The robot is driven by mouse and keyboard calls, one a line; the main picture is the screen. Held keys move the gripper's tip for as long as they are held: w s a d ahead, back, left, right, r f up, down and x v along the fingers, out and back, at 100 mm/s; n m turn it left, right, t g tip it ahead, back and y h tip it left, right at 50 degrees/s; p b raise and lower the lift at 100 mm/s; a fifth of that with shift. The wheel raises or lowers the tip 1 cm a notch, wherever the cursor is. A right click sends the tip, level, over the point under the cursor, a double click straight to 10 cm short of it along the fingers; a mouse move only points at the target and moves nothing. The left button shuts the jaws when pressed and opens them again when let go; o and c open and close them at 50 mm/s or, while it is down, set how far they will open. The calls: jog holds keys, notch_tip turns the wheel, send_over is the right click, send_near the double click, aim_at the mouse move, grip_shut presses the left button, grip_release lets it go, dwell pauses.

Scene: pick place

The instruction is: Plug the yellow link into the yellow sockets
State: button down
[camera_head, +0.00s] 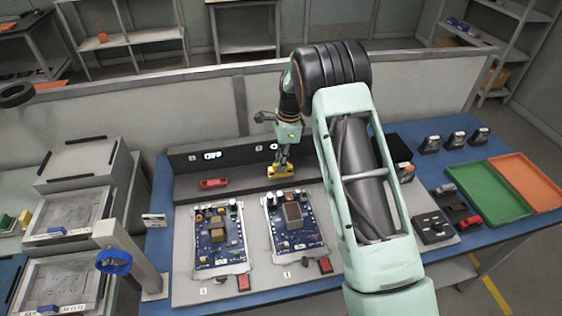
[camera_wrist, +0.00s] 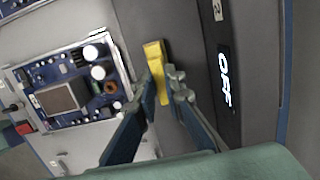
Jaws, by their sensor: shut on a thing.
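My gripper (camera_head: 282,161) points down behind the right-hand circuit board. It is shut on the yellow link (camera_head: 281,172), a small yellow block at the fingertips. In the wrist view the yellow link (camera_wrist: 154,58) shows upright in the picture between the tips of my gripper (camera_wrist: 162,82). The yellow sockets cannot be told apart from the link; the link and fingers may hide them. I cannot tell whether the link touches the grey panel below.
The right circuit board (camera_head: 295,224) and left circuit board (camera_head: 219,240) lie on the grey panel. A red block (camera_head: 214,183) sits behind the left board. A display reading OFF (camera_wrist: 224,80) is beside the gripper. Green (camera_head: 482,192) and orange (camera_head: 528,181) trays lie right.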

jog(key=shift+f+b, duration=0.3)
jog(key=shift+f, duration=0.1)
dwell(0.3)
jog(key=c, duration=1.9)
grip_release()
jog(key=shift+c, duration=0.2)
jog(key=shift+o, duration=0.5)
jog(key=o, duration=0.5)
jog(key=shift+o, duration=0.2)
jog(key=shift+r, duration=0.1)
jog(key=shift+r+p, duration=2.05)
jog(key=shift+r, duration=1.4)
